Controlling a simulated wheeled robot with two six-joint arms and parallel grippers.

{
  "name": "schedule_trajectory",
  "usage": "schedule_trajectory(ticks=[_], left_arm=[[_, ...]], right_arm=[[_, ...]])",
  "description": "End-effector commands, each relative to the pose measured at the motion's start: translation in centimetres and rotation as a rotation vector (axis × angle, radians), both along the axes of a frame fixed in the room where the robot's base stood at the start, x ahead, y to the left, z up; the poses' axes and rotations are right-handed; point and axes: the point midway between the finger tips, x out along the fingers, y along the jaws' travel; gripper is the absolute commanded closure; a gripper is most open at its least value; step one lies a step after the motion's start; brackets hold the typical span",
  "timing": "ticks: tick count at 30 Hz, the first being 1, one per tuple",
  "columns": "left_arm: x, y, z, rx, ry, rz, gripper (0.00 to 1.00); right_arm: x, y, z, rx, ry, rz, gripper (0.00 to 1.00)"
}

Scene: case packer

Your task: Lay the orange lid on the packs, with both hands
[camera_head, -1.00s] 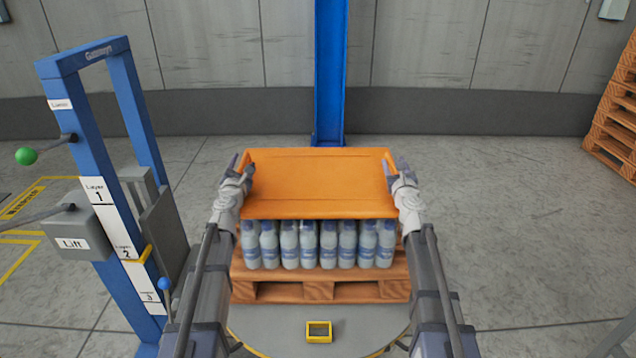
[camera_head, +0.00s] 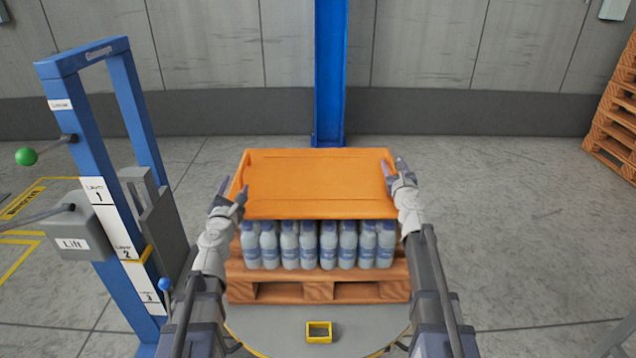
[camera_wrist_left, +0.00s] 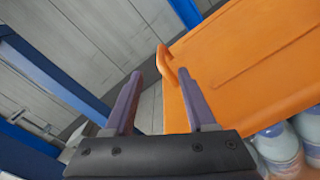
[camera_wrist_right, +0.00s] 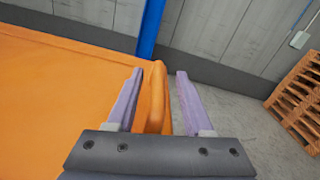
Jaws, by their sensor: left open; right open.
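The orange lid (camera_head: 318,180) lies flat on top of the packs of bottles (camera_head: 318,245), which stand in rows on a wooden pallet. It also shows in the left wrist view (camera_wrist_left: 250,60) and the right wrist view (camera_wrist_right: 60,95). My left gripper (camera_head: 234,188) is open, at the lid's left edge. In the left wrist view, the lid's left handle (camera_wrist_left: 168,62) shows just beyond its fingertips, apparently clear of them. My right gripper (camera_head: 394,168) is open, its fingers on either side of the lid's right handle (camera_wrist_right: 155,95). Contact there cannot be told.
The pallet (camera_head: 318,292) stands on a round grey turntable (camera_head: 270,325) with a small yellow frame (camera_head: 319,331) at its front. A blue lift post (camera_head: 90,160) with levers stands left, near my left arm.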

Motion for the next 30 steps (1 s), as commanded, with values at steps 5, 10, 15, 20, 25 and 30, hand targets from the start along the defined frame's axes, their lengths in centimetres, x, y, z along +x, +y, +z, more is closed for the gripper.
schedule_trajectory(ticks=[5,10,15,20,25,30], left_arm=[[-0.1,0.0,0.0,0.0,0.0,0.0,0.44],[-0.1,0.0,0.0,0.0,0.0,0.0,0.44],[0.0,0.0,0.0,0.0,0.0,0.0,0.44],[0.0,0.0,0.0,0.0,0.0,0.0,0.44],[-0.1,0.0,0.0,0.0,0.0,0.0,0.44],[-0.1,0.0,0.0,0.0,0.0,0.0,0.44]], right_arm=[[-0.2,0.0,0.0,0.0,0.0,0.0,0.48],[-1.4,0.0,0.0,0.0,0.0,0.0,0.48],[-4.0,-0.1,0.0,0.0,0.0,-0.001,0.48],[-7.3,-0.1,0.0,0.0,0.0,0.0,0.48],[-10.7,-0.1,0.0,0.0,0.0,0.0,0.48],[-12.0,-0.2,0.0,0.0,0.0,0.0,0.48]])
